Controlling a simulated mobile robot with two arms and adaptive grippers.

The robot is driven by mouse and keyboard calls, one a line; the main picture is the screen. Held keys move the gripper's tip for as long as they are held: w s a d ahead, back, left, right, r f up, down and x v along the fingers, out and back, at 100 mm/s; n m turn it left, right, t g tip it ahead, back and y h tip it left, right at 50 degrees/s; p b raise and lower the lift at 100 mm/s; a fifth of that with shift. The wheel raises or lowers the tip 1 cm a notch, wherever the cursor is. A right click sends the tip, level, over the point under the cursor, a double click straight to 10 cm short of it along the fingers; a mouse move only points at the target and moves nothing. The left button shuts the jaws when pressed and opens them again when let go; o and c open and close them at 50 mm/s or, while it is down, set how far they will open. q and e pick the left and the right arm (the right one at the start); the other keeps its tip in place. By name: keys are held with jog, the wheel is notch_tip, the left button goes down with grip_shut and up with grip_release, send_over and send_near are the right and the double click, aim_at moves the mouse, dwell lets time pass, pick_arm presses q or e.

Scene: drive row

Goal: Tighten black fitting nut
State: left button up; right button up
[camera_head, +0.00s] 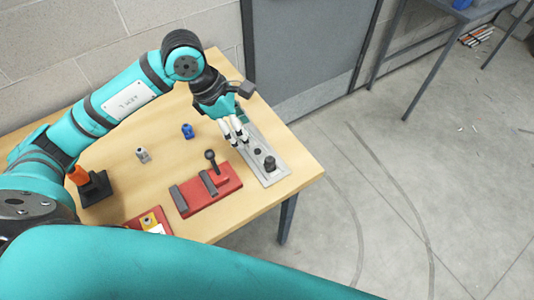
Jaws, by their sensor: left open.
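A grey metal plate (276,177) lies along the right side of the wooden table. A dark cylindrical fitting (270,163) stands upright near its front end; I take it to be the black fitting nut. A smaller dark round part (257,152) sits just behind it on the plate. My left gripper (236,140) is open and points down over or beside the rear part of the plate, apart from the fitting. Its body hides the plate's far end. I cannot tell whether its fingertips touch anything. My right gripper is not in view.
A red block fixture (222,186) with dark bars and a round-headed tool lies left of the plate. A blue fitting (187,131) and a grey fitting (142,155) stand behind it. An orange-handled item (78,175) sits in a black holder at left. The table's right edge is near the plate.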

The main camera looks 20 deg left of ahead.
aim_at(268, 159)
pick_arm(q)
jog(key=p+x, duration=0.3)
jog(key=x, duration=1)
jog(key=shift+d, duration=0.2)
jog(key=shift+w+d+f, duration=0.1)
jog(key=shift+d+f, duration=0.05)
jog(key=shift+f, duration=0.45)
